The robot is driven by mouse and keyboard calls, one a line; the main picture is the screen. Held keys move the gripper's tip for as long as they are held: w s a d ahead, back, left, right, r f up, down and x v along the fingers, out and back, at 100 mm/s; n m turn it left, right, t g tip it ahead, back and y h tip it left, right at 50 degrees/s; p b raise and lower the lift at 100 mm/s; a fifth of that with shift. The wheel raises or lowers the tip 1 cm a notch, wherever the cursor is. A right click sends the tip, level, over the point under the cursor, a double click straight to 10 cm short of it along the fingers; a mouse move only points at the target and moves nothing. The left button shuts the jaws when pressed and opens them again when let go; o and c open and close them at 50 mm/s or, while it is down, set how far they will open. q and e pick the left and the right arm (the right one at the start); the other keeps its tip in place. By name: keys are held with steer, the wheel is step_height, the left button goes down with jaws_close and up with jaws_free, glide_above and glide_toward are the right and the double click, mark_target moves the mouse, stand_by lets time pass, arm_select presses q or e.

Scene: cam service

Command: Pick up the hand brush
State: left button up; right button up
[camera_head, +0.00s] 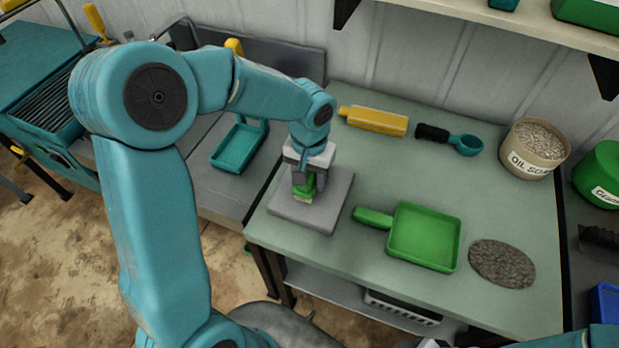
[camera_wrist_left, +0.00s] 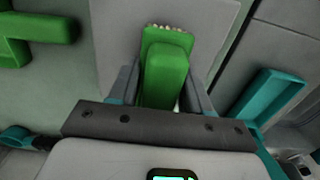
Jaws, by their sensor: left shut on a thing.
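The green hand brush (camera_head: 306,188) with pale bristles is at the grey square pad (camera_head: 290,212) at the left end of the bench. My left gripper (camera_head: 304,178) points down over the pad and is shut on the brush. In the left wrist view the brush (camera_wrist_left: 167,72) lies between the two fingers, its bristle end beyond the fingertips over the pad (camera_wrist_left: 115,30). I cannot tell whether the brush touches the pad. My right gripper does not show clearly.
A teal tray (camera_head: 238,147) is left.

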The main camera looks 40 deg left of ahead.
arm_select(q)
step_height(320, 180, up, 19)
steer(key=shift+f, duration=0.15)
